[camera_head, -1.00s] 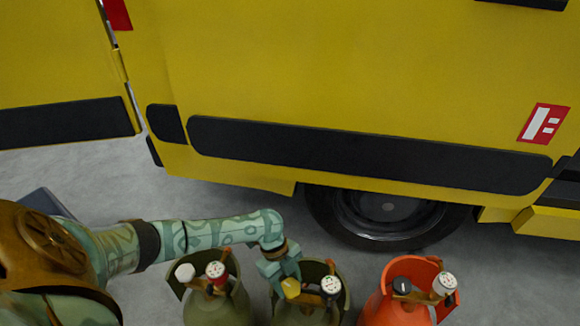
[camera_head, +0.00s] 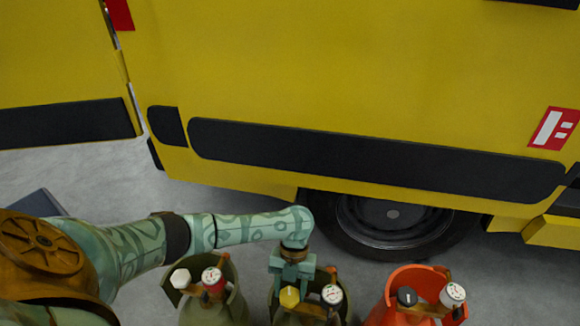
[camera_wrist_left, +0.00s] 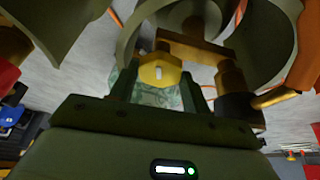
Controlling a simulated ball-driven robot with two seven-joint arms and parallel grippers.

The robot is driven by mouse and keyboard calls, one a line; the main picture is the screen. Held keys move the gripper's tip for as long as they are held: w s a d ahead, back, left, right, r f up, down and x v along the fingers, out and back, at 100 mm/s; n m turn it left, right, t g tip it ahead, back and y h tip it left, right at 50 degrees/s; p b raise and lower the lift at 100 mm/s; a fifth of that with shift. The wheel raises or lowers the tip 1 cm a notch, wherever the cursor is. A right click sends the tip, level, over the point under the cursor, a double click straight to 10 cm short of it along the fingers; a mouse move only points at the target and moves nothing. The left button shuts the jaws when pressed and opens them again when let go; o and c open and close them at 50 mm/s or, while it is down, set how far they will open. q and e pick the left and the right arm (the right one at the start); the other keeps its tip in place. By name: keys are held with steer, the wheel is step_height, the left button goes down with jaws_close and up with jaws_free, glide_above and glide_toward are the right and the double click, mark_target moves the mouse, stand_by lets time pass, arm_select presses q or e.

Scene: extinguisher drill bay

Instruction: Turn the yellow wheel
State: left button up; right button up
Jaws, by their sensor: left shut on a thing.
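The yellow wheel (camera_head: 289,297) sits on the valve of the middle green cylinder (camera_head: 310,313), beside a round white gauge (camera_head: 332,294). My left gripper (camera_head: 290,283) reaches down to this wheel from behind and is shut on it. In the left wrist view the yellow wheel (camera_wrist_left: 160,72) lies between the two fingers, with a short pale mark on its face. The wheel's lower side is hidden. My right gripper is in neither view.
A yellow van (camera_head: 350,70) closes off the back, with grey floor between.

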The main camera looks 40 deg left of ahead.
arm_select(q)
steer(key=shift+m+g+y, duration=0.3)
steer(key=shift+m+y, duration=0.1)
steer(key=shift+m, duration=0.8)
steer(key=shift+d+m, duration=0.1)
steer(key=shift+m, duration=0.3)
steer(key=o, duration=0.7)
steer(key=shift+w, duration=0.1)
